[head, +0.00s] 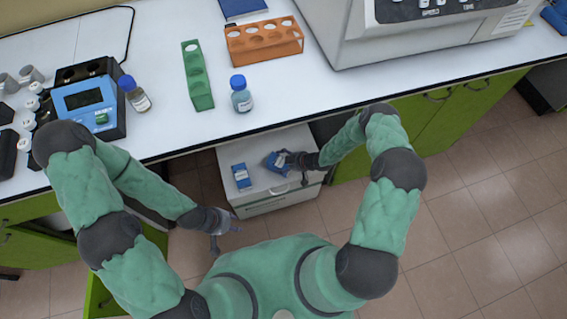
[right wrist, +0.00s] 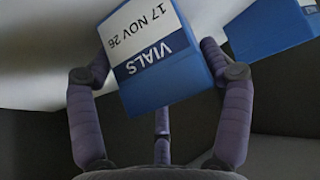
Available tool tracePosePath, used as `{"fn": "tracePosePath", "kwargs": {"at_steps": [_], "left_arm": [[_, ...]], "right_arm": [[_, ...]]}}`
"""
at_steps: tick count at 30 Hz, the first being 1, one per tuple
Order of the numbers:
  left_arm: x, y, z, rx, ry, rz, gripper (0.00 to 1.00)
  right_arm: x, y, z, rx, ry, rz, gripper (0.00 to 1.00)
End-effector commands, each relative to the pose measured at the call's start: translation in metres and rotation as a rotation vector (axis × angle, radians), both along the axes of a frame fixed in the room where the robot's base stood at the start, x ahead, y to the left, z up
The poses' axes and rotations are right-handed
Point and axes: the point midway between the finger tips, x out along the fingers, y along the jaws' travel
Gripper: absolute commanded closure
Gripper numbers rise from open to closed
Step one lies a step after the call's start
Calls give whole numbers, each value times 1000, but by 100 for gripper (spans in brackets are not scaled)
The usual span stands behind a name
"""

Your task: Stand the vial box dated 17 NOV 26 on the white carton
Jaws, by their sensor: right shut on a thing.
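The vial box dated 17 NOV 26 (right wrist: 150,50) is blue with a white label, and the label reads clearly in the right wrist view. My right gripper (head: 290,160) is shut on this box (head: 274,160), which looks tilted, over the top of the white carton (head: 262,194). I cannot tell if the box touches the carton. A second blue box (head: 241,176) stands on the carton's left part; a blue box beside the held one in the right wrist view (right wrist: 270,32) seems to be the same. My left gripper (head: 224,237) is empty with fingers spread, left of the carton's front.
The white bench (head: 300,105) overhangs behind the carton. On it are a green rack (head: 197,77), an orange rack (head: 264,42), blue-capped bottles (head: 241,97), a blue meter (head: 88,100) and a large grey machine (head: 380,40). The floor at right is clear.

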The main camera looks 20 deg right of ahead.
Motion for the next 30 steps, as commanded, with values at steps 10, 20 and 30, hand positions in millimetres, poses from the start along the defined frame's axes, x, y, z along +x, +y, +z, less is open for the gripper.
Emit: {"fn": "tracePosePath", "kwargs": {"at_steps": [10,20,30], "left_arm": [[0,0,1,0,-1,0,60],[0,0,1,0,-1,0,60],[0,0,16,0,0,0,60]], "right_arm": [[0,0,-1,-1,-1,0,0],[0,0,-1,0,-1,1,0],[-13,-16,26,0,-1,-4,0]]}}
